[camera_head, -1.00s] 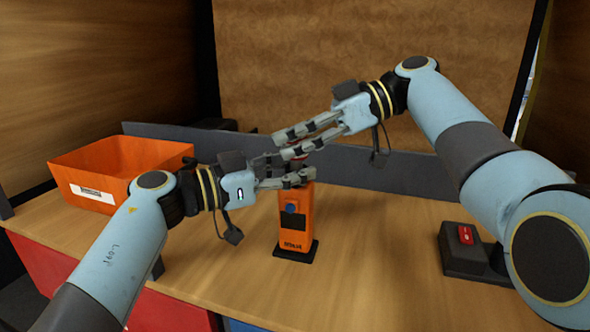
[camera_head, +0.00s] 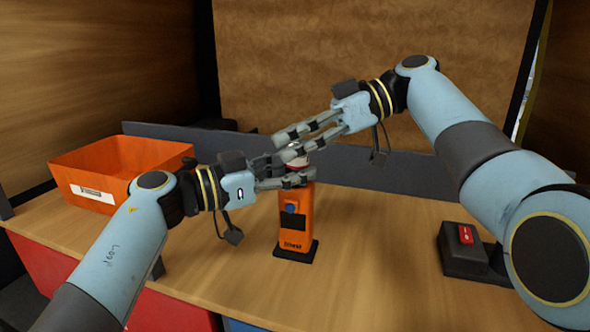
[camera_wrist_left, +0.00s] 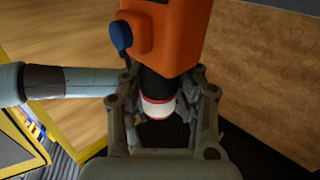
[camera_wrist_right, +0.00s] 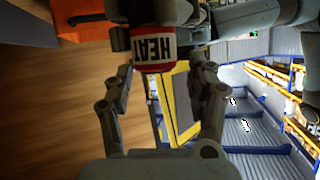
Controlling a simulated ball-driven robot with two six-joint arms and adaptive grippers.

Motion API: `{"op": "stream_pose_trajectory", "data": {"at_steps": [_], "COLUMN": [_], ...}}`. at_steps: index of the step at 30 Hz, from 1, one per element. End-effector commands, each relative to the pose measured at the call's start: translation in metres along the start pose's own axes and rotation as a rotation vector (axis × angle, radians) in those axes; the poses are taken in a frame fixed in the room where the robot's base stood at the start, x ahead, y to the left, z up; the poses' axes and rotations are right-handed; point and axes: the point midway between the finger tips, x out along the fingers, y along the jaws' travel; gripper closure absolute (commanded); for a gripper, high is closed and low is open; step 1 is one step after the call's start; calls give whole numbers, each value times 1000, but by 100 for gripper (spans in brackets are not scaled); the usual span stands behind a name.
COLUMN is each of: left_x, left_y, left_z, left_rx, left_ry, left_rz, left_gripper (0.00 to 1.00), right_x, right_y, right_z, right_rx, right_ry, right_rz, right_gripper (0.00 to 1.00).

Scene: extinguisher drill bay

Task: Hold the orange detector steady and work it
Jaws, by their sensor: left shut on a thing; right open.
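The orange detector (camera_head: 295,222) stands upright on a small black base on the bench, with a blue button (camera_head: 291,208) and a dark window on its front. My left gripper (camera_head: 298,170) is shut on its black neck, which also shows between the fingers in the left wrist view (camera_wrist_left: 158,86). A white and red cap (camera_wrist_right: 154,47) marked HEAT sits at the detector's end. My right gripper (camera_head: 285,145) is open at the cap, its fingers on either side in the right wrist view. Whether they touch the cap I cannot tell.
An orange bin (camera_head: 120,168) with a white label stands at the left. A dark box with a red switch (camera_head: 465,234) is at the right, beside my right arm. A low grey panel (camera_head: 375,172) runs along the back. The bench between detector and switch box is clear.

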Motion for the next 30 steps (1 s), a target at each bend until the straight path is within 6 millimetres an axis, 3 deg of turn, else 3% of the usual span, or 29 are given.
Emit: {"op": "stream_pose_trajectory", "data": {"at_steps": [8, 21, 30], "left_x": [0, 0, 0], "left_y": [0, 0, 0], "left_z": [0, 0, 0], "left_rx": [0, -1, -1], "left_ry": [0, 0, 0], "left_rz": [0, 0, 0], "left_gripper": [100, 100, 100], "right_x": [2, -37, -52], "right_y": [1, -8, -11], "right_z": [8, -78, -111], "right_rx": [4, -34, -30], "right_ry": [-1, 2, 2], "right_rz": [-1, 14, 13], "right_gripper": [43, 43, 43]}}
